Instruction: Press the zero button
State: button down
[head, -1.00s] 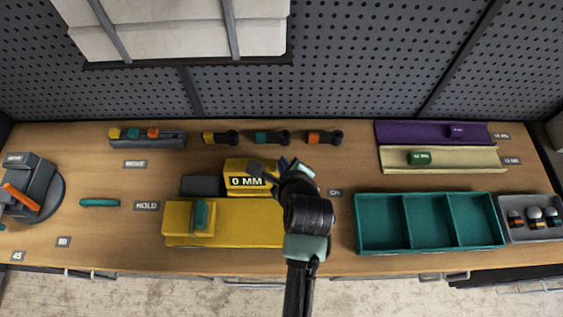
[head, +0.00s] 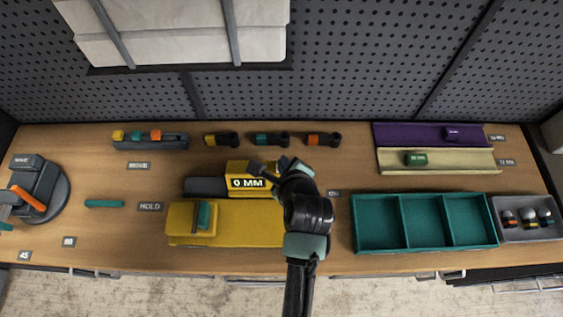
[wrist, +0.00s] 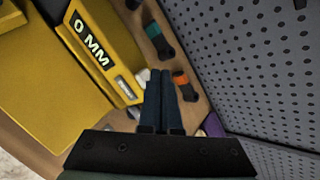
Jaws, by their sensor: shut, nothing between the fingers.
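A yellow gauge block (head: 236,168) with a "0 MM" display stands on the bench in the head view. It also shows in the wrist view (wrist: 98,22), with a small grey slot or button (wrist: 124,88) below the display. A whitish rounded button (wrist: 143,76) and a dark one (wrist: 135,112) sit near the block's edge, partly hidden by the fingers. My gripper (wrist: 166,84) is shut and empty, beside the block's right end. In the head view my gripper (head: 272,166) covers that end. I cannot tell whether the fingertips touch a button.
A yellow base (head: 240,232) with a teal lever lies in front. Teal trays (head: 378,238) stand to the right. Orange and teal-banded dark pieces (head: 270,138) lie behind the block. A pegboard wall (head: 330,85) closes the back.

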notch_tip(320, 180, up, 5)
jog(key=p, duration=0.5)
dwell(0.5)
dwell(0.6)
